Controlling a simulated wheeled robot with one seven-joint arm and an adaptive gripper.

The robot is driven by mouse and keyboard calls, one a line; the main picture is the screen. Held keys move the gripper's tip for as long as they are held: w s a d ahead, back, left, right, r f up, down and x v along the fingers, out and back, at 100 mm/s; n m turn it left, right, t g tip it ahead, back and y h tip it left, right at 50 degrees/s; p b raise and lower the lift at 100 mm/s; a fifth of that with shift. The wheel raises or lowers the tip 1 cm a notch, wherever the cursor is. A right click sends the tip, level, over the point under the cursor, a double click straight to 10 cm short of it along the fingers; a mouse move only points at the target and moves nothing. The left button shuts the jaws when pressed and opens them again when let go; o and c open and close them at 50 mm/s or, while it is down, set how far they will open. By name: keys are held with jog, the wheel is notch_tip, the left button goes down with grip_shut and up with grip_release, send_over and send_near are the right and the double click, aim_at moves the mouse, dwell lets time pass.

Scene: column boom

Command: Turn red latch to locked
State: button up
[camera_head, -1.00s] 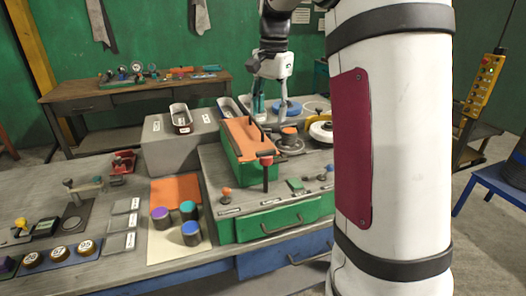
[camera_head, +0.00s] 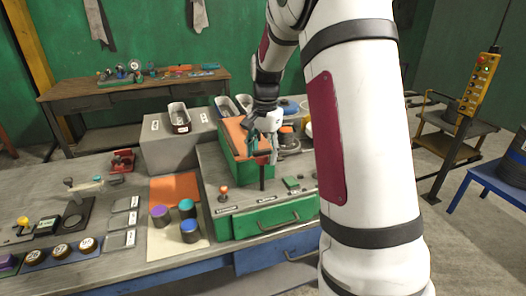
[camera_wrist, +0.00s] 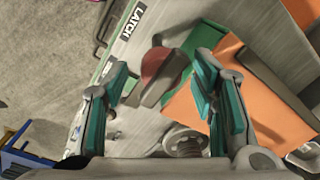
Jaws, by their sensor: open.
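The red latch (camera_head: 262,160) stands on a dark post on the grey bench unit, in front of the green box with an orange lid. In the wrist view the latch (camera_wrist: 157,62) shows as a round red knob with a grey bar across it, next to a "LATCH" label (camera_wrist: 138,18). My gripper (camera_head: 264,150) is at the latch's top in the head view, partly covering it. In the wrist view my gripper (camera_wrist: 163,85) is open, its teal-padded fingers on either side of the latch. I see nothing held, and cannot tell whether a finger touches the latch.
The green box with the orange lid (camera_head: 231,133) stands close behind the latch. An orange-knobbed lever (camera_head: 223,190) is at the front left of the unit. Colored cylinders (camera_head: 189,231) stand on a mat to the left. A green drawer (camera_head: 266,219) lies below.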

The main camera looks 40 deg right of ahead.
jog(key=c, duration=1.1)
jog(key=shift+c, duration=0.2)
jog(key=n, duration=0.4)
jog(key=shift+n+p, duration=0.35)
jog(key=shift+n, duration=0.05)
jog(key=n, duration=0.4)
jog(key=shift+n+p, duration=0.3)
jog(key=shift+p, duration=0.05)
jog(key=n+p, duration=0.1)
jog(key=n, duration=0.4)
jog(key=shift+w+g, duration=0.1)
jog(key=shift+g, duration=0.2)
jog(key=shift+o, duration=0.2)
jog(key=shift+n, duration=1.5)
